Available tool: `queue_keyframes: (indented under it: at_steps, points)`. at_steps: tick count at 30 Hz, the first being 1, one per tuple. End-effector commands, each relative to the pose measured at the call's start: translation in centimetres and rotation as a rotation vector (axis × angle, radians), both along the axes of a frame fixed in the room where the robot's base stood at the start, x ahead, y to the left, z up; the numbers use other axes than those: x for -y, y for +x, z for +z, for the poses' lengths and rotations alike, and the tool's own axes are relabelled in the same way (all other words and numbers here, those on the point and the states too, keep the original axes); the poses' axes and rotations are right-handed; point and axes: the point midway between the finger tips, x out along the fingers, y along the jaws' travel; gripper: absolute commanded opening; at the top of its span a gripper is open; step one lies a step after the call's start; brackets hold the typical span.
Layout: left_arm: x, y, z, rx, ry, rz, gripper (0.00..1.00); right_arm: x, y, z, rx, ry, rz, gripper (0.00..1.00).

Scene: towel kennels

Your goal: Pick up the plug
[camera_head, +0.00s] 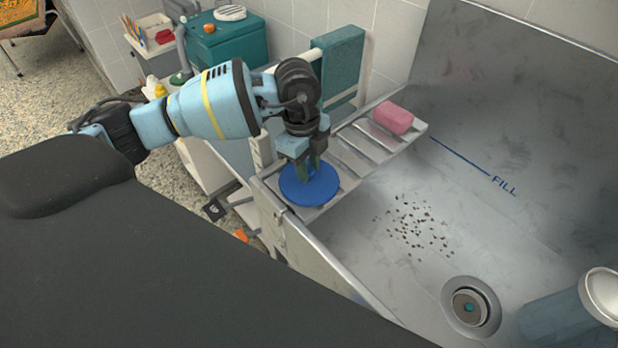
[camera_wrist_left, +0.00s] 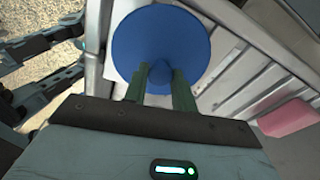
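The plug (camera_head: 309,188) is a blue disc with a small raised knob. It lies flat at the near left end of the metal rack across the tub. My left gripper (camera_head: 308,172) points down over it. In the left wrist view the plug (camera_wrist_left: 160,35) shows just past the fingertips, and its knob sits between the two green fingers of the left gripper (camera_wrist_left: 159,80). The fingers look apart, with a gap on each side of the knob. My right gripper is in neither view.
A pink soap bar (camera_head: 393,117) lies at the rack's far end. The steel tub (camera_head: 540,215) has dark specks (camera_head: 415,228), a drain (camera_head: 470,307) and a blue-grey cylinder (camera_head: 560,322) at the lower right. A teal towel (camera_head: 341,65) hangs behind the rack.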

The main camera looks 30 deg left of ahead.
Motion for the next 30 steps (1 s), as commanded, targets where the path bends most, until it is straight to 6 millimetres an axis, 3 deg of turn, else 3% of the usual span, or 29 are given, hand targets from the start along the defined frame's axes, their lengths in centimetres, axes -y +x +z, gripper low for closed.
queue_keyframes:
  at_steps: [1, 5, 14, 30]
  points:
    - [0.0, 0.0, 0.0, 0.0, 0.0, 0.0, 0.18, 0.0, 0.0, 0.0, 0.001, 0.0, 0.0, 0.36]
    - [0.0, 0.0, 0.0, 0.0, 0.0, 0.0, 0.02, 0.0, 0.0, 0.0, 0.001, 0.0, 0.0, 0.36]
    - [0.0, 0.0, 0.6, 0.002, -0.001, -0.001, 0.02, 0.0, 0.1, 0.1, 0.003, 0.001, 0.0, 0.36]
    - [0.0, 0.0, 9.2, 0.003, -0.001, -0.001, 0.02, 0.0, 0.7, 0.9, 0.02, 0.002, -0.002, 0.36]
